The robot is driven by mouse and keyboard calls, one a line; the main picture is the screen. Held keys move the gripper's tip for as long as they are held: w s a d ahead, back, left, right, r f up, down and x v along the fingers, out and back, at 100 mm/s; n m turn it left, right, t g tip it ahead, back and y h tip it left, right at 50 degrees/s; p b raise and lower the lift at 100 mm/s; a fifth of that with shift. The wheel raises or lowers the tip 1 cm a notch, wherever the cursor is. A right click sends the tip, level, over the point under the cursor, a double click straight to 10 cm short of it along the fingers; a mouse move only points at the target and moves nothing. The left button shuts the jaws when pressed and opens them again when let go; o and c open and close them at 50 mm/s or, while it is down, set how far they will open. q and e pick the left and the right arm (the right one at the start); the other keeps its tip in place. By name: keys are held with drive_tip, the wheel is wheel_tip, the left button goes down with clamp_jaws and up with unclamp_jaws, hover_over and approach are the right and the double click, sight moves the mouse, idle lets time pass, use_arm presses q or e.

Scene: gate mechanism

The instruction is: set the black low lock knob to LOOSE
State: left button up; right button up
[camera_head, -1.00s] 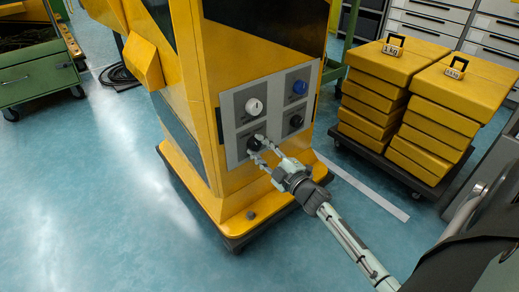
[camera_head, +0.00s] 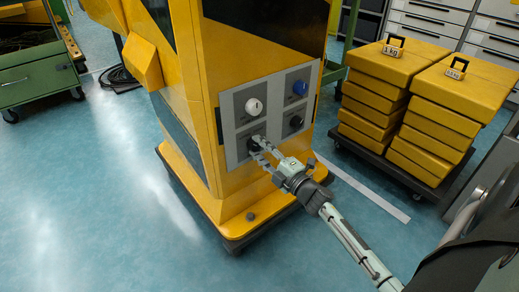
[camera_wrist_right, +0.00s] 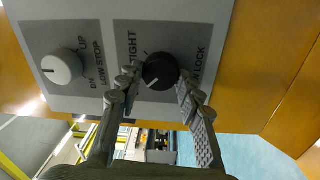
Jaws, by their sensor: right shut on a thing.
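The black low lock knob (camera_wrist_right: 160,70) is round and dark, on a grey plate lettered "TIGHT" and "LOCK", with part of the lettering hidden by my fingers. In the head view the knob (camera_head: 253,144) is at the lower left of the panel, partly covered. My right gripper (camera_wrist_right: 158,82) has one finger on each side of the knob and is shut on it. In the head view the right gripper (camera_head: 259,148) reaches it from the lower right. A small light mark shows on the knob's lower left edge in the wrist view. My left gripper is not in view.
A white low stop knob (camera_head: 254,106) sits above the black one. A blue knob (camera_head: 300,87) and another black knob (camera_head: 295,121) are to the right on the yellow machine (camera_head: 200,60). Yellow weight stacks (camera_head: 380,95) stand on a dark dolly at right.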

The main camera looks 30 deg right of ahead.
drive_tip(key=o, duration=1.2)
drive_tip(key=shift+c, duration=0.2)
drive_tip(key=s, duration=1.2)
drive_tip(key=shift+d+f, duration=0.4)
drive_tip(key=shift+d, duration=0.05)
